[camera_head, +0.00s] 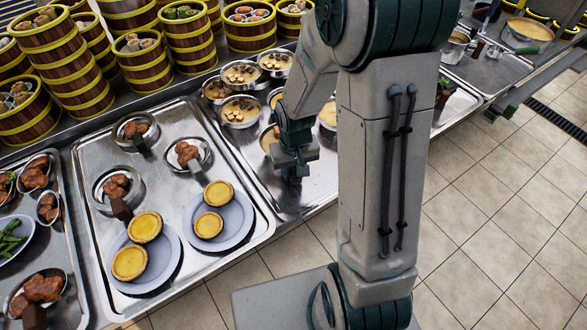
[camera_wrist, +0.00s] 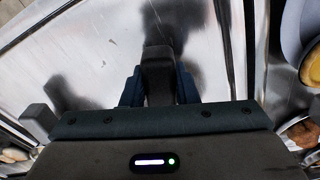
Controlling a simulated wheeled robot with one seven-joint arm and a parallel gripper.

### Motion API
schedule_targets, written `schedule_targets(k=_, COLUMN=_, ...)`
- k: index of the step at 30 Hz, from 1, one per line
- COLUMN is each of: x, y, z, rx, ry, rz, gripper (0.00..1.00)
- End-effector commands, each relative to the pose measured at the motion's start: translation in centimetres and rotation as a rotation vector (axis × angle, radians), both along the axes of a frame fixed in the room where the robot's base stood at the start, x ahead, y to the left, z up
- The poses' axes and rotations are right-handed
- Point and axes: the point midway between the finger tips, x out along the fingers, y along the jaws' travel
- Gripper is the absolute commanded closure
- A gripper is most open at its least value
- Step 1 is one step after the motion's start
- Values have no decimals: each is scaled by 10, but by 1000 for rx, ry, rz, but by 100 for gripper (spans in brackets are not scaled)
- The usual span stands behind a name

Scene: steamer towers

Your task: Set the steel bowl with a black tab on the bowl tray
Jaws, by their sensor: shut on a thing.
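My gripper (camera_head: 291,172) is low over the front part of a steel tray (camera_head: 318,182) that holds several steel bowls. In the wrist view my gripper (camera_wrist: 158,82) has its blue fingers on both sides of a black tab (camera_wrist: 158,55), shut on it. The bowl belonging to this tab cannot be made out against the shiny metal. Bowls of pale soup or custard (camera_head: 240,111) stand behind and left of the gripper. My arm hides part of this tray and some bowls.
The neighbouring tray (camera_head: 176,262) holds steel bowls of meat with black tabs (camera_head: 118,183) and two bluish plates of yellow tarts (camera_head: 208,225). Bamboo steamer towers (camera_head: 58,45) line the back. Bare tray surface shows around the gripper. Tiled floor (camera_head: 480,200) lies to the right.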

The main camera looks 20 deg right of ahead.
Motion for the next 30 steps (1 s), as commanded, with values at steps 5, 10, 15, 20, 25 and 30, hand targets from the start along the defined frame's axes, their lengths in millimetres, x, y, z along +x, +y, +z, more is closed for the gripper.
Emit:
schedule_targets(k=5, x=1, y=0, z=-3, rx=0, ry=-2, rz=0, gripper=100)
schedule_targets(k=10, x=1, y=0, z=-5, rx=0, ry=-2, rz=0, gripper=100)
schedule_targets(k=15, x=1, y=0, z=-8, rx=0, ry=-2, rz=0, gripper=100)
schedule_targets(k=20, x=1, y=0, z=-8, rx=0, ry=-2, rz=0, gripper=51)
schedule_targets(k=25, x=0, y=0, z=-8, rx=0, ry=-1, rz=0, gripper=48)
schedule_targets(k=30, x=0, y=0, z=-9, rx=0, ry=2, rz=0, gripper=48)
